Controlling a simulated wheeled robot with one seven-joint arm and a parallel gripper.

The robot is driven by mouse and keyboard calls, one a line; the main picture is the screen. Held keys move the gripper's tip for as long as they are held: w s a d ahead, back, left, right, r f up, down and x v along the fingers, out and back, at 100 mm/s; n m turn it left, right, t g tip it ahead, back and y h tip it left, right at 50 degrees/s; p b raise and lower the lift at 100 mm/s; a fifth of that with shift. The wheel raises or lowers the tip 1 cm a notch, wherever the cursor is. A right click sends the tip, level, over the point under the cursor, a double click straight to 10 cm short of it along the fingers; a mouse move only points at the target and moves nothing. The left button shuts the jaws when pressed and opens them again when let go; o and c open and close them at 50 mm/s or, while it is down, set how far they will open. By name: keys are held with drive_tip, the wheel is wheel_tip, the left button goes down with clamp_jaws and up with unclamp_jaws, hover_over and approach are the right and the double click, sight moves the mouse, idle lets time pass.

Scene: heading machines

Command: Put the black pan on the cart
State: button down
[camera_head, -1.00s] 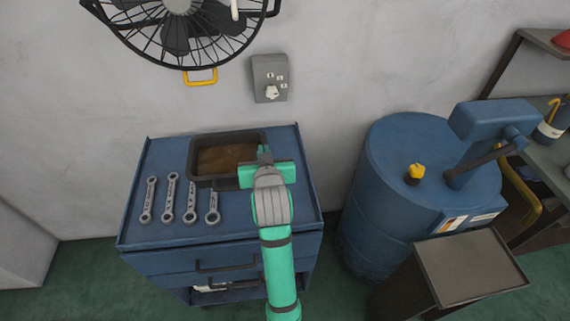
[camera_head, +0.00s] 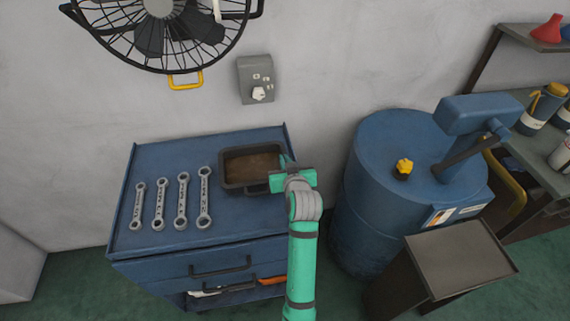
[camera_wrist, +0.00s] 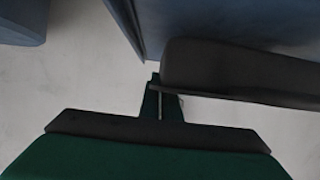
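The black pan (camera_head: 229,186) is a rectangular, dark-rimmed pan with a brown inside, at the right part of the blue tool cabinet's top (camera_head: 160,237). My gripper (camera_head: 284,178) is at the pan's right edge. In the wrist view, the gripper fingers (camera_wrist: 161,100) are close together at the end of the dark pan (camera_wrist: 235,72), and they appear shut on its edge. I cannot tell whether the pan touches the cabinet top. The cart (camera_head: 460,258), a dark stand with a flat, rimmed, empty top, is at the lower right.
Several wrenches (camera_head: 182,202) lie left of the pan. A blue barrel (camera_head: 365,200) with a yellow-topped cap and a pump stands between cabinet and cart. A shelf (camera_head: 550,170) with bottles is at the far right. A wall fan (camera_head: 160,30) hangs above.

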drive_tip(key=shift+f, duration=0.65)
drive_tip(key=shift+f, duration=0.1)
drive_tip(key=c, duration=2)
unclamp_jaws()
drive_tip(key=shift+f, duration=0.1)
drive_tip(key=shift+w, duration=0.1)
drive_tip(key=shift+s+r, duration=0.25)
drive_tip(key=shift+r, duration=0.05)
drive_tip(key=v, duration=1)
drive_tip(key=shift+s, duration=0.15)
drive_tip(key=shift+s+d+r, duration=0.2)
drive_tip(key=shift+s+d, duration=0.05)
drive_tip(key=shift+s, duration=0.4)
